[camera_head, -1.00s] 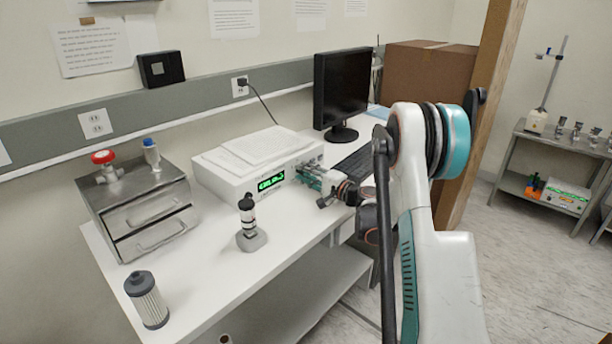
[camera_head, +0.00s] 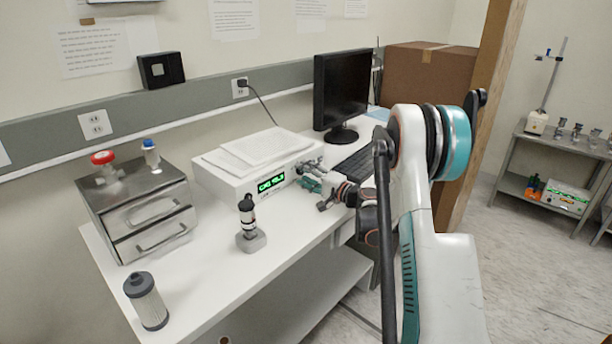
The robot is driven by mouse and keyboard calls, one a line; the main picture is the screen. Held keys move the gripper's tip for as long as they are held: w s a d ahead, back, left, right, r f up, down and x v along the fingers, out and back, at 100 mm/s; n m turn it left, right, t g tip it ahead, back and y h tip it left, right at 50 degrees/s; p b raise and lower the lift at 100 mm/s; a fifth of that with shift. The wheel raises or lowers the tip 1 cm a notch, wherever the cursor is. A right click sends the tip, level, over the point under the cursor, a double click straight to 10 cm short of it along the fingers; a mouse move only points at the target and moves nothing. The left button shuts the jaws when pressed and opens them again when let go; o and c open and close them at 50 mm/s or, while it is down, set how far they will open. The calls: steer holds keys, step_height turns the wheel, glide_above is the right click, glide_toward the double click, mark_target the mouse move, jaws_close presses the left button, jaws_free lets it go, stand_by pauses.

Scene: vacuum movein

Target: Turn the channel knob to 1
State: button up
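A white box-shaped instrument (camera_head: 232,188) stands on the bench with a lit green display (camera_head: 271,183) on its front. The display text is small; it looks like it starts with "CH", and the digits are hard to read. My gripper (camera_head: 306,175) is at the right end of the instrument's front face, right of the display. Its grey and teal finger parts show one above the other against the panel. The channel knob is hidden behind or between the fingers, so I cannot tell whether they are shut on it.
Papers (camera_head: 253,149) lie on the instrument. A monitor (camera_head: 341,88) and keyboard (camera_head: 356,163) are behind my gripper. A metal drawer box (camera_head: 140,212) and a grey filter cylinder (camera_head: 146,300) are at left.

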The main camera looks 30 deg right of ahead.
steer(key=v, duration=1.2)
stand_by(0.4)
